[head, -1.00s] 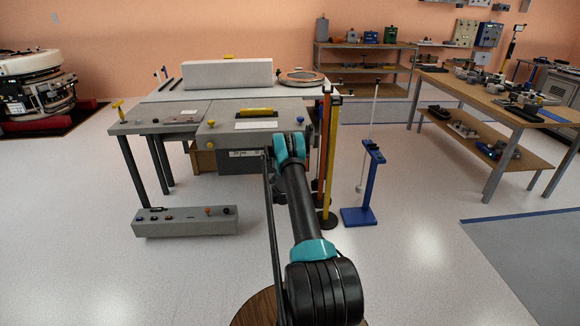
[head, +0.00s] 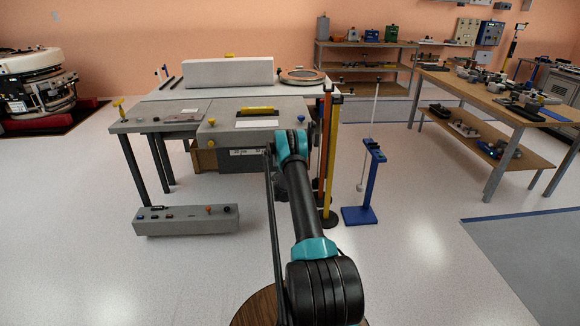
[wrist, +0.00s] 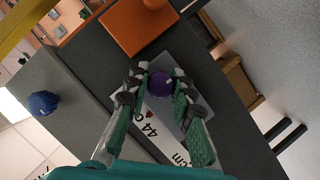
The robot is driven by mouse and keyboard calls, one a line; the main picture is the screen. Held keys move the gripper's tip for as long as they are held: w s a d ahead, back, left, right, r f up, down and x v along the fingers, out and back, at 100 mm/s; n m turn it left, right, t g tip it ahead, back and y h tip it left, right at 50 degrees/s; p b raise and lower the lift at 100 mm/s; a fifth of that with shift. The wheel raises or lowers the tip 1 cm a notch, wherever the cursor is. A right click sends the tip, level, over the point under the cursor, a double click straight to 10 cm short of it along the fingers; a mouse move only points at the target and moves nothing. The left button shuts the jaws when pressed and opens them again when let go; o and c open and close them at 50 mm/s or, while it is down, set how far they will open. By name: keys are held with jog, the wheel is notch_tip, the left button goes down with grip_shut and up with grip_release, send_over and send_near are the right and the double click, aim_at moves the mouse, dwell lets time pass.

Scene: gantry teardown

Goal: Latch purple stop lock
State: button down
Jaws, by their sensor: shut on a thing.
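The purple stop lock (wrist: 160,84) shows as a round purple knob in the wrist view. It stands over a light label plate (wrist: 158,122) with dark print on a dark grey face. My gripper (wrist: 160,76) has its two green-padded fingers on either side of the knob and is shut on it. The latch state of the lock cannot be told. In the head view my arm covers the gripper and the knob, beside the front of the grey bench (head: 230,133).
An orange block (wrist: 138,24) and a blue knob (wrist: 43,103) are close to the fingers. Yellow post (head: 330,170) and blue stand (head: 372,185) rise right of the bench. A grey control box (head: 186,220) lies on the floor at left. Open floor lies to the right.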

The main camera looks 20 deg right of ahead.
jog(key=m+y, duration=0.2)
jog(key=m, duration=0.1)
jog(key=m+y, duration=0.2)
jog(key=m, duration=0.1)
jog(key=shift+d+t, duration=0.1)
jog(key=shift+t, duration=0.2)
jog(key=shift+m+y, duration=1)
jog(key=shift+m, duration=0.2)
jog(key=shift+m+t+y, duration=0.8)
jog(key=shift+m, duration=0.8)
jog(key=c, duration=1.3)
grip_release()
jog(key=v, duration=1.2)
